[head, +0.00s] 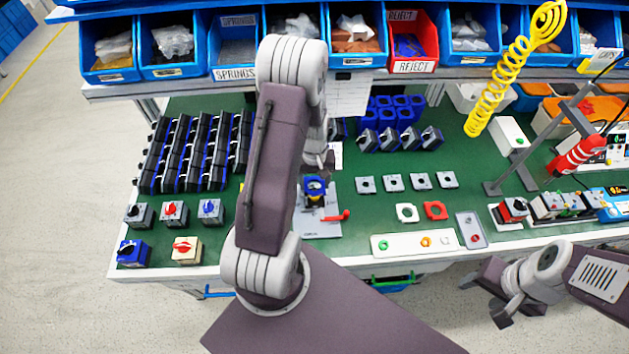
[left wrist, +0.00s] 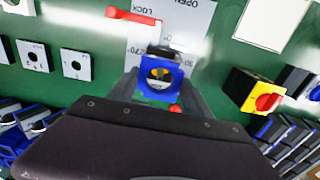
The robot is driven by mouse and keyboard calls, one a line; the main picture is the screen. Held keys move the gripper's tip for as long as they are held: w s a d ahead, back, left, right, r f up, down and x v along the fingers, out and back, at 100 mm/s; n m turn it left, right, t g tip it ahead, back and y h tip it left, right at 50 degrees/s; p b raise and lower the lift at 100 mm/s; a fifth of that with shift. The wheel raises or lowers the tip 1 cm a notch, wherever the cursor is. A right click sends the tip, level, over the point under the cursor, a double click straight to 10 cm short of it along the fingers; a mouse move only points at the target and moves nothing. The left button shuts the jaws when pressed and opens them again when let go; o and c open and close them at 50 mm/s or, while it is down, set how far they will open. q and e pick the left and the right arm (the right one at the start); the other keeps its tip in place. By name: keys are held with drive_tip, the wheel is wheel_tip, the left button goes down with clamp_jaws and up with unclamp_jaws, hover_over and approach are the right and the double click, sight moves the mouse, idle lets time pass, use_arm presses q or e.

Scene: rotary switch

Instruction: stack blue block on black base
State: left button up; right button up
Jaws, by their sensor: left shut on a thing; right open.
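The blue block (head: 316,184) is a square blue frame with a round opening, over the grey fixture plate (head: 318,226) in the head view. It also shows between the fingers in the left wrist view (left wrist: 146,90). My left gripper (left wrist: 158,84) is shut on it. A dark part (left wrist: 168,57), possibly the black base, shows right behind the block. I cannot tell whether they touch. My own arm hides part of this area in the head view. My right gripper (head: 487,299) is open and empty in front of the table's front edge, away from the block.
A red lever (head: 337,216) sits on the fixture plate. Rows of black-and-blue blocks (head: 185,150) stand at the left, more blue blocks (head: 392,138) behind. Grey square plates (head: 393,182) and a button panel (head: 415,243) lie to the right. A yellow-and-red switch (left wrist: 257,93) stands nearby.

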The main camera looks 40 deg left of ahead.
use_arm(q)
drive_tip(key=shift+f+b, duration=0.7)
drive_tip(key=shift+f, duration=0.35)
drive_tip(key=o, duration=1.4)
drive_tip(key=shift+r, duration=0.1)
wheel_tip(320, 180, up, 9)
